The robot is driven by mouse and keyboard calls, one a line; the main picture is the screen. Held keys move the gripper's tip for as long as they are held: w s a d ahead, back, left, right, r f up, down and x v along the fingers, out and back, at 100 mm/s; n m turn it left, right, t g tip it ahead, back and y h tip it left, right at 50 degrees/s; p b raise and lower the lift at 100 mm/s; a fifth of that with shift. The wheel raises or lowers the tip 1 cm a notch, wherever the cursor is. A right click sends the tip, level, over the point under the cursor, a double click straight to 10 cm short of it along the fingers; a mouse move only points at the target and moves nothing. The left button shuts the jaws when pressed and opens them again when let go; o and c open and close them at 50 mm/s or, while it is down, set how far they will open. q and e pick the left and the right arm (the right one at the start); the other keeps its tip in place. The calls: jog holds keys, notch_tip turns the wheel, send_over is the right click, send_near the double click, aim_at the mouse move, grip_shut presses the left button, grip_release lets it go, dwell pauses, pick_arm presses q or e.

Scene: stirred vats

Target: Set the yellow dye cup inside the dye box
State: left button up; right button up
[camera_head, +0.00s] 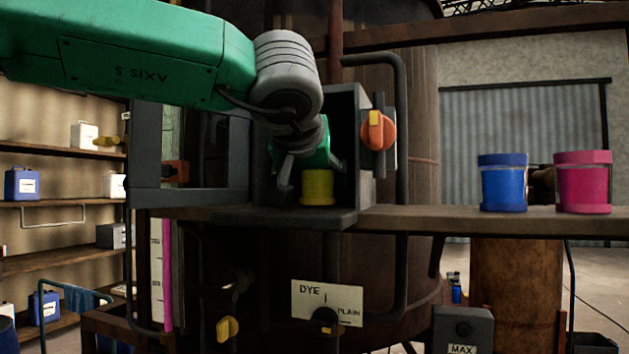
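The yellow dye cup (318,187) stands upright on the floor of the dark dye box (366,187), whose front is open. My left gripper (309,170) reaches into the box from above left. One dark finger slants down to the left of the cup, with a gap between them. The other finger is mostly hidden, with a grey part showing just above and right of the cup. The gripper looks open. The top of the cup is partly covered by the gripper. My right gripper is out of view.
A window-framed door (190,197) stands open left of the box. An orange knob (377,130) is on its right side. A blue cup (503,183) and a magenta cup (582,182) stand on the shelf (450,220), which has free room between box and cups.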

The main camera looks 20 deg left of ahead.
pick_arm(q)
jog(key=shift+s, duration=0.1)
jog(key=s+r, duration=0.1)
jog(key=s+d+r, duration=0.1)
jog(key=s, duration=0.1)
jog(key=s+d+r, duration=0.1)
jog(key=s, duration=0.1)
jog(key=shift+s+d, duration=0.1)
jog(key=shift+d, duration=0.15)
jog(key=v, duration=0.3)
jog(key=a+v, duration=0.1)
jog(key=v, duration=0.1)
jog(key=shift+s+a, duration=0.1)
jog(key=shift+s, duration=0.4)
jog(key=shift+r, duration=0.1)
jog(key=shift+d, duration=0.25)
jog(key=shift+s+d, duration=0.1)
jog(key=shift+d, duration=0.1)
jog(key=shift+a, duration=0.1)
